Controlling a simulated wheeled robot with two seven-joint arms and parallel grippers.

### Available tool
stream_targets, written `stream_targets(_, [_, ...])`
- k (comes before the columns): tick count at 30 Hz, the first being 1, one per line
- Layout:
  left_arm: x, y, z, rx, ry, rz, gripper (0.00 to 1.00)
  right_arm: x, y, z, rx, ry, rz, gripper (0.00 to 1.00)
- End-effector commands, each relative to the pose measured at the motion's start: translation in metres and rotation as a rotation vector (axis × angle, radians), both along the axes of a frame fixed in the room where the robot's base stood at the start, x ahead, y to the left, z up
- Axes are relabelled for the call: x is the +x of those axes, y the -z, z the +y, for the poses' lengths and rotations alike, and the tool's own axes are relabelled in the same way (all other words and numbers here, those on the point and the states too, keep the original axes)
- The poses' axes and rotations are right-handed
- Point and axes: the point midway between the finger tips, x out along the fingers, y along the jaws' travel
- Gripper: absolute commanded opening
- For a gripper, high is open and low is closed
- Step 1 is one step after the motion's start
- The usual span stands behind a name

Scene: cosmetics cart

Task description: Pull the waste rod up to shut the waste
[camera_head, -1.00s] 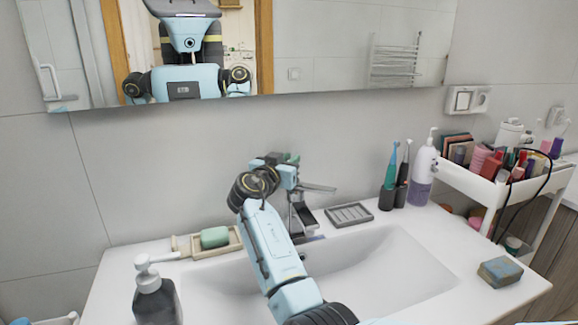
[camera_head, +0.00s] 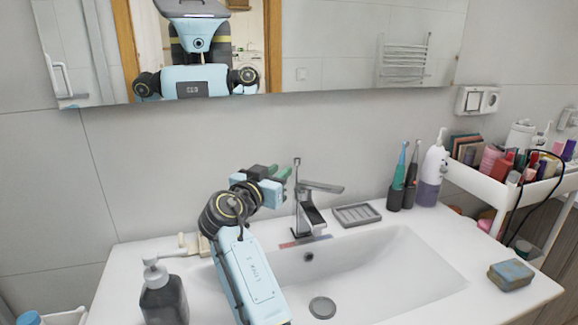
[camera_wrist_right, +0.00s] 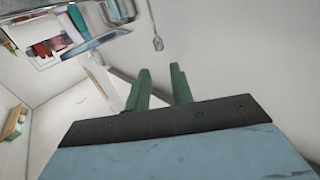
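The waste rod (camera_head: 296,172) is a thin upright rod with a small knob, just behind the chrome faucet (camera_head: 309,212). In the right wrist view a thin rod with a rounded end (camera_wrist_right: 157,42), apparently the waste rod, lies beyond my fingertips. My right gripper (camera_head: 281,172) is left of the rod near knob height, its green fingers pointing toward it. In the wrist view the fingers (camera_wrist_right: 160,70) are apart with nothing between them. The round waste plug (camera_head: 322,307) sits in the basin; I cannot tell its height. My left gripper is not in view.
A dark soap dispenser (camera_head: 163,300) stands at the front left. A grey soap dish (camera_head: 357,214), electric toothbrushes (camera_head: 404,180) and a white bottle (camera_head: 431,175) stand right of the faucet. A sponge (camera_head: 510,274) lies at the right. A cosmetics cart (camera_head: 505,190) stands beyond.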

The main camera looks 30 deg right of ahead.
Motion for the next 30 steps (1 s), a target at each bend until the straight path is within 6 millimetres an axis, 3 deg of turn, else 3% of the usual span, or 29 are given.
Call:
stream_targets(7, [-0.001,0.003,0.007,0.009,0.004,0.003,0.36,-0.016,0.0,0.026,0.001,-0.001,-0.001,0.23])
stream_targets(13, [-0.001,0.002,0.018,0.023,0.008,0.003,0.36,-0.018,0.0,0.028,-0.001,0.001,-0.001,0.23])
stream_targets(24, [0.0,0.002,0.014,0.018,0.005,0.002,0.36,-0.017,-0.001,0.028,-0.001,0.0,-0.002,0.23])
stream_targets(27, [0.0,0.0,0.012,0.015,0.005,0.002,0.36,-0.012,-0.014,0.025,-0.016,-0.012,-0.028,0.23])
stream_targets(30, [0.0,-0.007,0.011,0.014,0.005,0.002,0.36,0.0,-0.051,0.016,-0.062,-0.05,-0.108,0.23])
